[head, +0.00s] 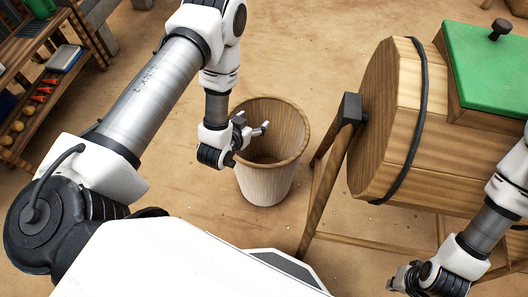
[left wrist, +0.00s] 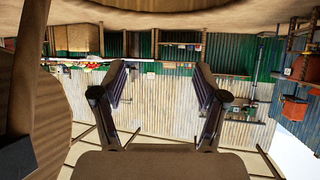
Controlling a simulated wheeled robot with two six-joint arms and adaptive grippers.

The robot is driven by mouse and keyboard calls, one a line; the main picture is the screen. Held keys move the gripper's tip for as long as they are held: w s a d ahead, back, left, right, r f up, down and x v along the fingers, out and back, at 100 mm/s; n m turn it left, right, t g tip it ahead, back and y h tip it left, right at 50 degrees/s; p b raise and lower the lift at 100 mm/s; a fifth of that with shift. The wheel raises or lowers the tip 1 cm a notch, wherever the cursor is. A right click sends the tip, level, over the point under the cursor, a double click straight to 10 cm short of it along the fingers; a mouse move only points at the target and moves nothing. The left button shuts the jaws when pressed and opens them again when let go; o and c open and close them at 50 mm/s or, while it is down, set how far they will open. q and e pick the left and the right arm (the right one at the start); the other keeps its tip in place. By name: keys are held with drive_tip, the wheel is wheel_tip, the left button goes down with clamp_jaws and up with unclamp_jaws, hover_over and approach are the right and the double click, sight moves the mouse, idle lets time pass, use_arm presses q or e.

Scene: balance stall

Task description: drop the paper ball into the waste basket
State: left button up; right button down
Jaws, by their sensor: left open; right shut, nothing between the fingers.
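The waste basket (head: 266,180) is a round, light wooden bin standing upright on the floor in the middle of the head view. My left gripper (head: 254,128) is over the basket's left side, with its fingers spread above the opening. In the left wrist view its two fingers (left wrist: 160,78) are wide apart with nothing between them. I see no paper ball in either view. The gripper hides part of the basket's mouth, and its bottom is in shadow. My right gripper (head: 403,280) is at the lower right, shut and empty, away from the basket.
A large wooden barrel (head: 385,125) on a wooden stand (head: 330,185) is right of the basket. A green-topped box (head: 490,70) is on it. A shelf with goods (head: 45,90) stands at the far left. The sandy floor behind the basket is clear.

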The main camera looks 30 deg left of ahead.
use_arm(q)
drive_tip(key=v, duration=0.6)
drive_tip(key=shift+s, duration=0.1)
